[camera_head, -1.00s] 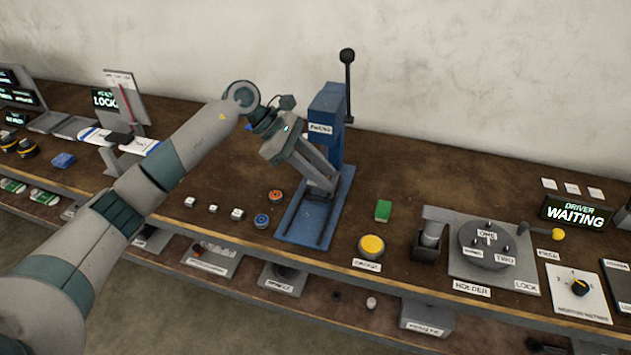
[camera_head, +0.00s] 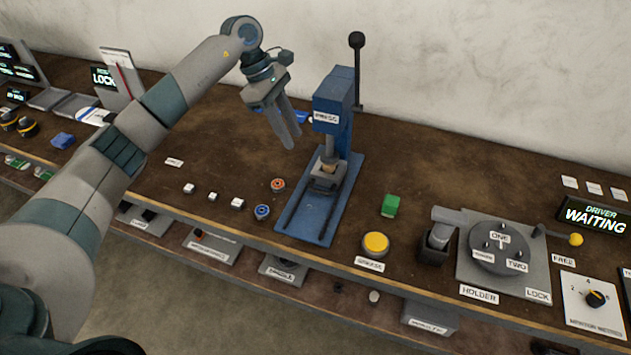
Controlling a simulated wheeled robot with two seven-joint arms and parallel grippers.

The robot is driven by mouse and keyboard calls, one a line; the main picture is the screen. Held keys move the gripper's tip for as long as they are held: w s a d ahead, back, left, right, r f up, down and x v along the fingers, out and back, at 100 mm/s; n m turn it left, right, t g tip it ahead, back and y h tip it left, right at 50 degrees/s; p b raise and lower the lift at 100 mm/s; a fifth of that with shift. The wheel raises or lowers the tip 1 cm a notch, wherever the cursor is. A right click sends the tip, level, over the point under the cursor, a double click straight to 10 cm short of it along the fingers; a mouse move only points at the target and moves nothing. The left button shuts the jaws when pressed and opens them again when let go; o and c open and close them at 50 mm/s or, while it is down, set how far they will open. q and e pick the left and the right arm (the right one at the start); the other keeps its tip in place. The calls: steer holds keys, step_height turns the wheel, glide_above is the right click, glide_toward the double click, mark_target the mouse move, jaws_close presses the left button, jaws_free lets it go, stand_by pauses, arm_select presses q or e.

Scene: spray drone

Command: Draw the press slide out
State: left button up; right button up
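The blue press (camera_head: 333,97) stands on a long blue base (camera_head: 311,224) on the brown bench, with a black-knobbed lever (camera_head: 357,75) at its right. Its slide (camera_head: 327,181), a dark metal block on the base rails, sits at the rear, under the press ram. The front of the rails is bare. My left gripper (camera_head: 290,133) hangs above the bench, left of the press and apart from the slide. Its two fingers point down with a narrow gap between them, and nothing shows in it. My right gripper is out of view.
Orange (camera_head: 278,184) and blue (camera_head: 262,211) round parts and several small white blocks lie left of the base. A green block (camera_head: 390,205), a yellow button (camera_head: 376,243) and a round holder fixture (camera_head: 497,246) stand to the right.

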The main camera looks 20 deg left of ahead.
mark_target(315, 189)
arm_select(q)
steer(key=p+x, duration=0.6)
steer(key=x, duration=1)
steer(key=shift+p, duration=0.35)
steer(key=shift+d+f, duration=0.15)
steer(key=shift+f, duration=0.35)
steer(key=shift+c, duration=0.4)
jaws_close()
